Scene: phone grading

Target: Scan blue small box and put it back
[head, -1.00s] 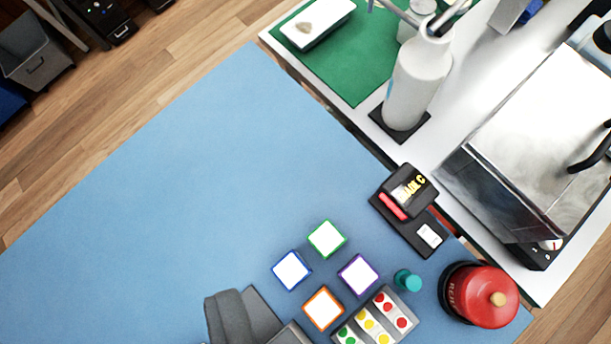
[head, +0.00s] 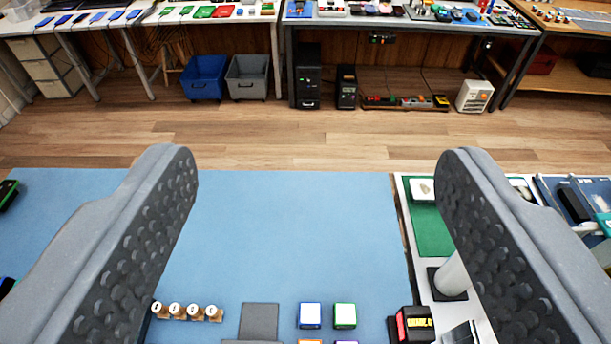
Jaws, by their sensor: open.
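The blue small box (head: 310,316), with a white top and blue sides, sits on the blue mat (head: 290,240) near the bottom edge of the head view. The green small box (head: 345,316) stands just to its right. My gripper (head: 318,165) is wide open and empty, its two grey studded fingers far apart at left and right. The box lies between the fingers in the picture, well below the fingertips and apart from them. A black device with a red window and yellow lettering (head: 412,325), possibly the scanner, stands at the mat's right edge.
Orange (head: 310,342) and purple (head: 345,342) boxes are cut off at the bottom. A grey block (head: 260,320) and several small wooden pieces (head: 187,312) are to the left. The mat's middle is clear.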

